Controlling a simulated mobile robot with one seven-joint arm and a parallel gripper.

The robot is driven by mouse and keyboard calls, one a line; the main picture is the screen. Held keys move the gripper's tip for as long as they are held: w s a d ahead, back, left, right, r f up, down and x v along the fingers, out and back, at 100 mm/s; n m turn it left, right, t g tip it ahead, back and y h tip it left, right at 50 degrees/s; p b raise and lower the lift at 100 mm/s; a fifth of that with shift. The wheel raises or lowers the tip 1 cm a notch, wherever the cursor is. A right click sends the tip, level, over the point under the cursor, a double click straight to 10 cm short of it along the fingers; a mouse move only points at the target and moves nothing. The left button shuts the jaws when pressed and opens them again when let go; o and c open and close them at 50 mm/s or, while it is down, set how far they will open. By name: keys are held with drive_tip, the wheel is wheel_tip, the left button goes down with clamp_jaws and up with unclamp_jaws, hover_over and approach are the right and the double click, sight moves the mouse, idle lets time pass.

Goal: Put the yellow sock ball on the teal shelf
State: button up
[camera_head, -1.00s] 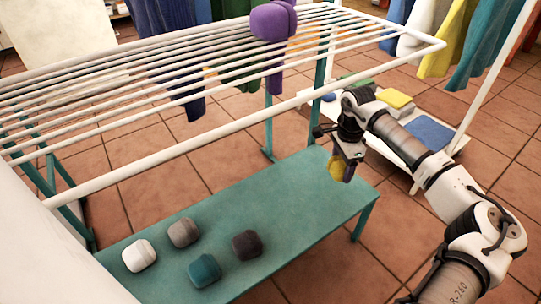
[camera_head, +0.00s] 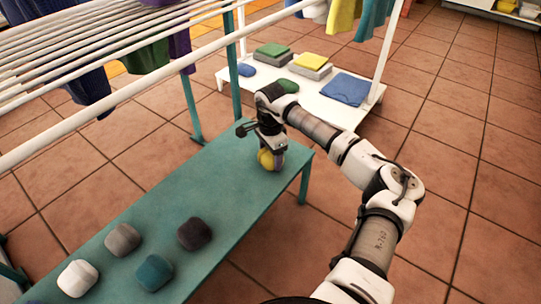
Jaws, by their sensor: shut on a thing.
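The yellow sock ball (camera_head: 265,160) is in my gripper (camera_head: 269,156), which is shut on it and partly covers it. The ball is at the far right end of the teal shelf (camera_head: 225,180), right over its surface. I cannot tell whether it touches the shelf. On the near left part of the shelf lie a white sock ball (camera_head: 77,278), a grey one (camera_head: 122,239), a teal one (camera_head: 154,272) and a dark one (camera_head: 194,233).
A white drying rack (camera_head: 120,100) with hanging clothes stands over the shelf's left side. A low white platform (camera_head: 345,112) with folded cloths, among them a blue one (camera_head: 346,89), lies behind my arm. Tiled floor is open at right.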

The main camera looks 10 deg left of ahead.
drive_tip(key=o, duration=1)
drive_tip(key=shift+f, duration=0.1)
wheel_tip(320, 180, up, 12)
drive_tip(key=p, duration=0.4)
